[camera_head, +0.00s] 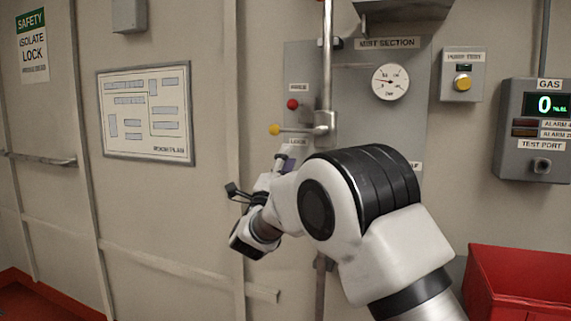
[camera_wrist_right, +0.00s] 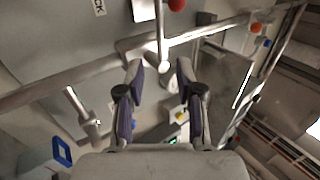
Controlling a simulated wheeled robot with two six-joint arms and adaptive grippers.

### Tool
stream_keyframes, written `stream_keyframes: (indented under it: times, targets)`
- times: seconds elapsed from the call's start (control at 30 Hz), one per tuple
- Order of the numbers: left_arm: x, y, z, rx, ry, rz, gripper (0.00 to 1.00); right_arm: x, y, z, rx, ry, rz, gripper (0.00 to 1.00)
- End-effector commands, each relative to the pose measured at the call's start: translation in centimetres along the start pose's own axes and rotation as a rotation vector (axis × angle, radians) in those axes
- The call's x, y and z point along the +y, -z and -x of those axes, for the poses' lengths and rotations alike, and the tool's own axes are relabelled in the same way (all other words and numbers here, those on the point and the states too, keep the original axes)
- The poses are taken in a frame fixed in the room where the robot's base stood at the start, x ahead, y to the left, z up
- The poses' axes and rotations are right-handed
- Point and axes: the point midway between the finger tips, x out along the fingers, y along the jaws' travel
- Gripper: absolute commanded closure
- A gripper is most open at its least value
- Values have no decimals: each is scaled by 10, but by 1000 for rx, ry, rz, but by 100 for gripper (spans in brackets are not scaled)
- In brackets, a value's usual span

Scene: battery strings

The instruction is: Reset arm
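My right arm reaches in from the lower right in the head view. My right gripper (camera_head: 288,155) is near the wall panel, just below a lever with a yellow knob (camera_head: 275,130); my arm hides part of it. In the right wrist view the two purple-sided fingers of my right gripper (camera_wrist_right: 159,72) stand apart. A pale rod (camera_wrist_right: 161,38) shows between and beyond the fingertips, and I cannot tell whether they touch it. Nothing is seen gripped. My left gripper is not in view.
A vertical pipe (camera_head: 327,75) carries the lever. A red button (camera_head: 293,104) and a gauge (camera_head: 390,82) are on the panel. A gas monitor (camera_head: 537,130) is at the right, above a red bin (camera_head: 520,275). The wall at left holds a framed plan (camera_head: 146,139).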

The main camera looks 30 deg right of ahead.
Motion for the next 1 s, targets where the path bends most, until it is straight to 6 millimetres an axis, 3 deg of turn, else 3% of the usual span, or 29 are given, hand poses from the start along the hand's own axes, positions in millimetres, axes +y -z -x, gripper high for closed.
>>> stream_keyframes:
  times: [0.13,0.57,0.67,0.77,0.83,1.0]
  targets:
    - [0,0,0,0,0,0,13,0,0,14,0,1,0,64]
    - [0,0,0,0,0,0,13,0,0,14,1,0,-1,64]
    - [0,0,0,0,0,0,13,11,-2,19,-6,-11,11,64]
    - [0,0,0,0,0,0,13,52,-8,33,-27,-57,52,64]
    - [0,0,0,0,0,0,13,99,-8,54,-54,-117,108,64]
    - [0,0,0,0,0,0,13,227,5,141,-229,-312,307,64]
